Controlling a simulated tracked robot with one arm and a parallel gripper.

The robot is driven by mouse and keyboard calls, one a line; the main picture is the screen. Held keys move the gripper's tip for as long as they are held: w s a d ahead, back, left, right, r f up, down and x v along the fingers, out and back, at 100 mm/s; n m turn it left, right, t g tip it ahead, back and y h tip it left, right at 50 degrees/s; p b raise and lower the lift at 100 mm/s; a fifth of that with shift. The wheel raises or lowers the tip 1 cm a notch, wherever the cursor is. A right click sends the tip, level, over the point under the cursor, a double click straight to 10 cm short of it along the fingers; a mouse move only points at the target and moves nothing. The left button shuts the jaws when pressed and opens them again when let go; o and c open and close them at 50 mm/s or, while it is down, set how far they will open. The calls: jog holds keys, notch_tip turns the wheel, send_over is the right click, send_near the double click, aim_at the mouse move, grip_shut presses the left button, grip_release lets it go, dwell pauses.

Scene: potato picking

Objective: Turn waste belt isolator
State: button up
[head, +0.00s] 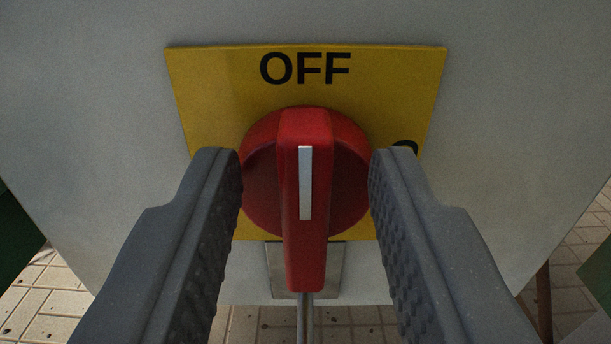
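The isolator is a red rotary knob (263,138) with a raised grip bar (304,255) on a yellow plate (210,85). The bar stands upright in the picture, and its white marker line (305,183) points up at the black word OFF (305,68). Another black letter on the plate at the right is mostly hidden by my right finger. My gripper (305,175) is open, with one dark grey ridged finger on each side of the knob. Gaps show between the fingers and the bar. Whether the fingertips touch the knob's round base I cannot tell.
The plate is fixed to a light grey box (90,120). A metal bracket (334,272) and thin cables or rods (305,320) show below the knob. Paved floor (50,290) lies beneath. Green surfaces (15,235) show at the left edge, and a brown post (544,305) stands at lower right.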

grip_shut()
